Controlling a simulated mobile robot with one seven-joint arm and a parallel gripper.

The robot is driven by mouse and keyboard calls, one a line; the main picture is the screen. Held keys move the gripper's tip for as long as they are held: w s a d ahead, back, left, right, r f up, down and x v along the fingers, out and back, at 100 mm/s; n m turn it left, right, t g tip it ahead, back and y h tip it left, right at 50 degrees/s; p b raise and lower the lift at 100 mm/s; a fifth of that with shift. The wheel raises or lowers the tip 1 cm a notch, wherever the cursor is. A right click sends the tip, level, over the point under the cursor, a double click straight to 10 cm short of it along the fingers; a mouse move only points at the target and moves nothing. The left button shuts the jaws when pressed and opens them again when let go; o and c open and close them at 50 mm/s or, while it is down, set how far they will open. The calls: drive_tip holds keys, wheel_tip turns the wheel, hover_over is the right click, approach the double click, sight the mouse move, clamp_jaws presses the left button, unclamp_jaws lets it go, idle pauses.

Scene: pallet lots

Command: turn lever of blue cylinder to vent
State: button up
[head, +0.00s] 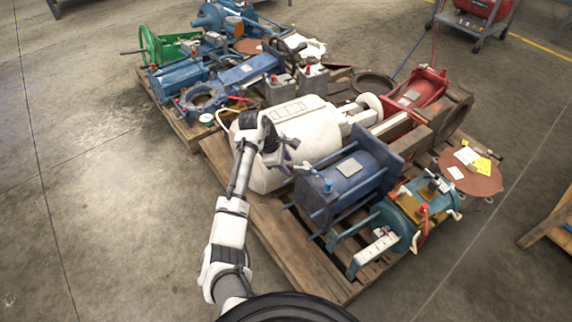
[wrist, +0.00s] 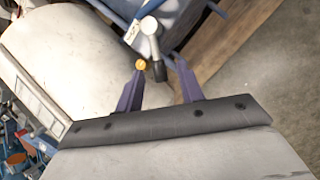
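The blue cylinder (head: 350,182) lies on its side between square end plates on the front pallet in the head view. Part of its blue body (wrist: 178,14) shows at the top of the wrist view. A lever with a pale round hub (wrist: 150,25) and a dark end (wrist: 158,70) points down into the gap between my fingers. My gripper (head: 291,157) is at the cylinder's left end, beside the white tank. In the wrist view my gripper (wrist: 161,66) is open, one purple finger on each side of the lever's dark end. Contact cannot be told.
The white tank (head: 305,130) lies close to my gripper and fills the left of the wrist view (wrist: 60,60). Open concrete floor lies left.

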drive_tip(key=shift+d+f, duration=0.1)
drive_tip(key=shift+f, duration=0.15)
clamp_jaws()
drive_tip(key=shift+d+r+p, duration=0.1)
drive_tip(key=shift+r+p, duration=0.15)
drive_tip(key=shift+p, duration=0.55)
